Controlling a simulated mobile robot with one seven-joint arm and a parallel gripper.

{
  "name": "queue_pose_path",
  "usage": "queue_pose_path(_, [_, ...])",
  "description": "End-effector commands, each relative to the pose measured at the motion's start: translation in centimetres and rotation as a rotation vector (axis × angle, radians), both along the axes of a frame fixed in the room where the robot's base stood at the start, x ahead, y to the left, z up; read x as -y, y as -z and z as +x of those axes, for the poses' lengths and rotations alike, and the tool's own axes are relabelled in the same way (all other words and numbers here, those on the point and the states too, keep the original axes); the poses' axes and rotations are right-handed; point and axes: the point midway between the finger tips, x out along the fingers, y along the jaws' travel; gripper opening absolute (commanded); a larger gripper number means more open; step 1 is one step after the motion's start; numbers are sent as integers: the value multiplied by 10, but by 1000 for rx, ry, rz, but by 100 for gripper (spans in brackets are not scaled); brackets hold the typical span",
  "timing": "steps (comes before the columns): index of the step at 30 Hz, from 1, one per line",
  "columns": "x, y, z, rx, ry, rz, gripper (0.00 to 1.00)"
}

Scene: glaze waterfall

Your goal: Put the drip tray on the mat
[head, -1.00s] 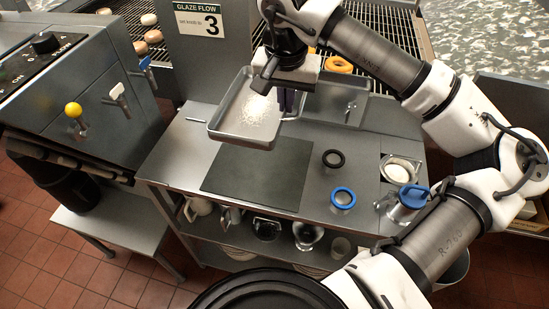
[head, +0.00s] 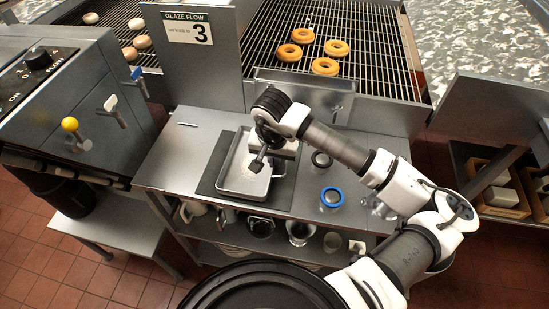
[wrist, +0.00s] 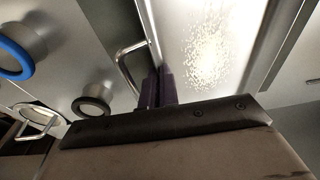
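The drip tray (head: 231,170) is a shallow grey metal pan with pale glaze flecks. In the head view it lies over the dark mat (head: 212,172), lengthwise away from me, with mat showing on its left and right. I cannot tell whether it touches the mat or hovers just above. The tray (wrist: 220,45) fills the upper middle of the wrist view. My arm hides part of the tray in the head view.
A blue-ringed cup (head: 332,197) and a black-ringed one (head: 322,160) stand right of the mat. Behind the table is a wire rack with several orange rings (head: 326,66). A control box with levers (head: 70,124) stands left. The table's back left (head: 190,140) is clear.

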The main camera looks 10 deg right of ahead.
Motion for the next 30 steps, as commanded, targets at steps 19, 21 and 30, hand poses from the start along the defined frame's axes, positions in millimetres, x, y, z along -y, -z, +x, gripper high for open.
queue_pose_path(19, [0, 8, 0, 0, -1, 0, 19])
queue_pose_path(21, [0, 8, 0, 0, -1, 0, 24])
queue_pose_path(30, [0, 4, 0, 0, 0, -1, 24])
